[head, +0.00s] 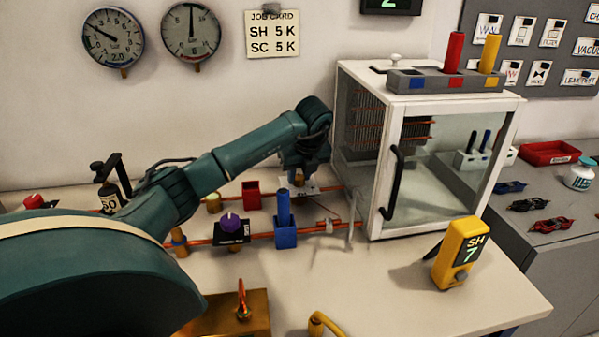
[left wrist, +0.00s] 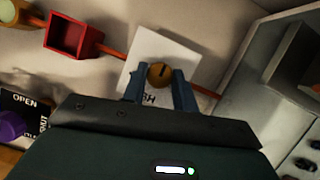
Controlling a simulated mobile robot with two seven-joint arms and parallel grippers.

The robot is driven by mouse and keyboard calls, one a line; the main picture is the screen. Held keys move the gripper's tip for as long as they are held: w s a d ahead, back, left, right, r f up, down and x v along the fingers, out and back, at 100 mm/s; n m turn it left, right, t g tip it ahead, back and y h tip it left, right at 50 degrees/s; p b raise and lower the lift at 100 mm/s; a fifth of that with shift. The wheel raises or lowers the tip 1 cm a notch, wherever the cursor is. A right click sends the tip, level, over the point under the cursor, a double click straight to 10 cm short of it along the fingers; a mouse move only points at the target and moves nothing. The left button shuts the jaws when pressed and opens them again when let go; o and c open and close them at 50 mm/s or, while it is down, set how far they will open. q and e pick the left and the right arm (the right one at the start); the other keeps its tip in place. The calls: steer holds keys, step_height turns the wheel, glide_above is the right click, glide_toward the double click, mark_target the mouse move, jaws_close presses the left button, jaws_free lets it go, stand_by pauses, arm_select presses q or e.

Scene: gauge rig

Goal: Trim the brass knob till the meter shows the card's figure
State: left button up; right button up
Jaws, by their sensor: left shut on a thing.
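In the left wrist view the brass knob (left wrist: 160,75), with a dark slot on its face, sits on a white plate (left wrist: 168,50) with lettering partly hidden by my gripper. My left gripper (left wrist: 159,86) has its two blue fingers on either side of the knob and is shut on it. In the head view the left gripper (head: 299,184) reaches down at the copper pipe, left of the glass cabinet. The yellow meter (head: 461,252) stands on the bench at right and shows SH 7. The job card (head: 272,34) on the wall reads SH 5 K and SC 5 K. My right gripper is not in view.
A white glass-doored cabinet (head: 440,92) stands right of my left gripper. A blue holder (head: 285,236), a purple knob (head: 231,221) and a red open box (head: 251,195) stand close by. A brass block with an orange lever (head: 243,300) is at the front. Bench around the meter is clear.

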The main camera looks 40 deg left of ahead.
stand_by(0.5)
arm_select(q)
steer(key=o, duration=1)
steer(key=shift+c, duration=0.2)
steer(key=p+v, duration=0.1)
steer(key=v, duration=1.2)
steer(key=shift+r, duration=0.1)
